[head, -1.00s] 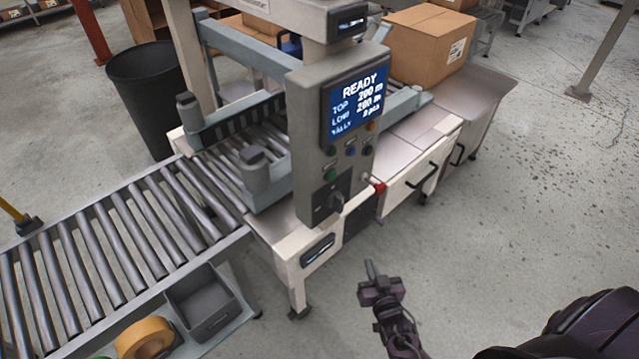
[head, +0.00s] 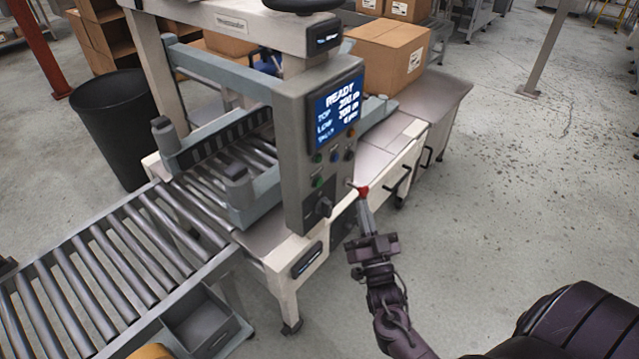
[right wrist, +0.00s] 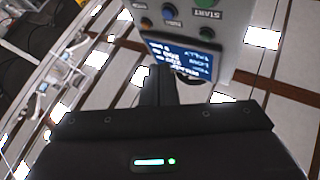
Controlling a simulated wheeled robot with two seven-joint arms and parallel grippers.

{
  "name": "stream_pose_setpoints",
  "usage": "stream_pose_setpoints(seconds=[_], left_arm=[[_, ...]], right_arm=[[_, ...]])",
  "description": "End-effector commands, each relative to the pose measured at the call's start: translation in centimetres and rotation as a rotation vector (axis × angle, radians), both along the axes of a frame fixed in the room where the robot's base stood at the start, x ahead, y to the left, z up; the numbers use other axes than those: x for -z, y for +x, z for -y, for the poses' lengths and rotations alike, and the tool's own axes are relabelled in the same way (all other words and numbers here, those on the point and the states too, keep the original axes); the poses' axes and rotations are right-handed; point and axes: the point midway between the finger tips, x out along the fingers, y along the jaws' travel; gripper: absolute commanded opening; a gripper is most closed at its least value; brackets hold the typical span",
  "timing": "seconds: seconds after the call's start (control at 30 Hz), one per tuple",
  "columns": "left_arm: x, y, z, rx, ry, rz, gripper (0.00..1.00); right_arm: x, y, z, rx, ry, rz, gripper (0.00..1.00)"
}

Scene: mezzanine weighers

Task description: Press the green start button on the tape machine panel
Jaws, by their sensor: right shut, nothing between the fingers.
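The tape machine panel (head: 292,150) is a grey upright box with a blue screen reading READY. The green start button (head: 317,181) sits low on its face, above a black rotary switch. In the right wrist view the panel is upside down, and the green start button (right wrist: 208,3) shows at the top edge beside its START label. My right gripper (head: 362,203) is shut and empty, pointing up in front and to the right of the panel's lower part, apart from the button. Its shut fingers (right wrist: 162,86) also show in the wrist view. My left gripper is not in view.
A red knob (head: 362,189) lies right by my right fingertips in the picture. Other small buttons (head: 334,156) sit above the start button. A roller conveyor (head: 110,258) runs left, with a grey bin (head: 197,325) below. Open floor lies right.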

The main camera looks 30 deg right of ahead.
Motion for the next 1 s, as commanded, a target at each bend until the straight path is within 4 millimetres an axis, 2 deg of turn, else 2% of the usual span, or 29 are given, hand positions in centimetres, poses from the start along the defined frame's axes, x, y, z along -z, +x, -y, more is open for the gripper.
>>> stream_pose_setpoints(seconds=[0.27, 0.7, 1.0], left_arm=[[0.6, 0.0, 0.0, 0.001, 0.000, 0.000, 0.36], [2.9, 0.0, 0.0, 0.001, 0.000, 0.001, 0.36], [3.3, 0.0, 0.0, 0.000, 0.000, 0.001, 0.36]], right_arm=[[0.2, 1.4, -0.6, 0.000, 0.001, 0.000, 0.00], [0.3, 6.8, -2.8, 0.000, 0.001, 0.000, 0.00], [0.1, 8.2, -3.4, 0.000, 0.000, -0.002, 0.00]])
